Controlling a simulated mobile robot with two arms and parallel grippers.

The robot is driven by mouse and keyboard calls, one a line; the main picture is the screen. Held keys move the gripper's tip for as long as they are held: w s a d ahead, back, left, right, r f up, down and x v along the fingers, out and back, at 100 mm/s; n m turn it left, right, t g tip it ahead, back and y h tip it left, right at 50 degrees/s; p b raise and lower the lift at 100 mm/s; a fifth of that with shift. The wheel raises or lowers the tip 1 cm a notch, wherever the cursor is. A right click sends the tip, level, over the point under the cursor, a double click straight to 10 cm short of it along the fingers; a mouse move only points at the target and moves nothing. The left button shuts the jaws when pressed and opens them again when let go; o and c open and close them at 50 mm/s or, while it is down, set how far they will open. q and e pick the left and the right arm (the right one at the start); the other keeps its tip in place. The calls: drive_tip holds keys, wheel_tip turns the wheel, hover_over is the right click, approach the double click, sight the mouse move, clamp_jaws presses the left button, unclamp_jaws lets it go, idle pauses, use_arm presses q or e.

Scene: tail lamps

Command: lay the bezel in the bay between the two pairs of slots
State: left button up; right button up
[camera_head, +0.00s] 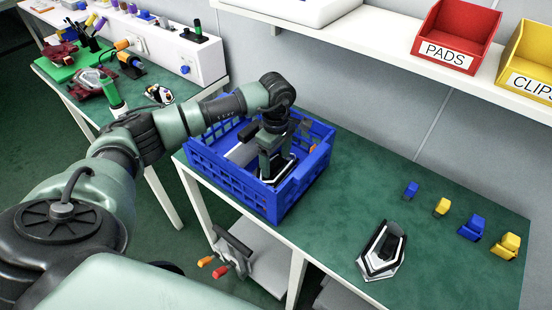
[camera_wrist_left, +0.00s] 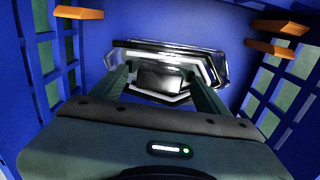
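A bezel (camera_wrist_left: 165,65), with a chrome and black rim, lies in the blue crate (camera_head: 232,187). In the head view the bezel (camera_head: 284,172) shows only partly, behind the gripper. My left gripper (camera_head: 272,172) reaches down into the crate. In the left wrist view its fingers (camera_wrist_left: 162,82) are spread wide apart at the near side of the bezel; firm contact cannot be made out. A similar black and white lamp part (camera_head: 382,250) lies on the green table (camera_head: 340,200). I cannot make out the bay or slots. My right gripper is not in view.
Small blue and yellow blocks (camera_head: 472,228) stand at the table's right. A red PADS bin (camera_head: 456,36) and yellow CLIPS bin (camera_head: 528,62) sit on the shelf above. The crate walls rise close around the gripper. The table between crate and lamp part is clear.

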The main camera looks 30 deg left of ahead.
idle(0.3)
use_arm(q)
wheel_tip(320, 180, up, 8)
drive_tip(key=shift+f+b, duration=0.1)
drive_tip(key=shift+b, duration=0.4)
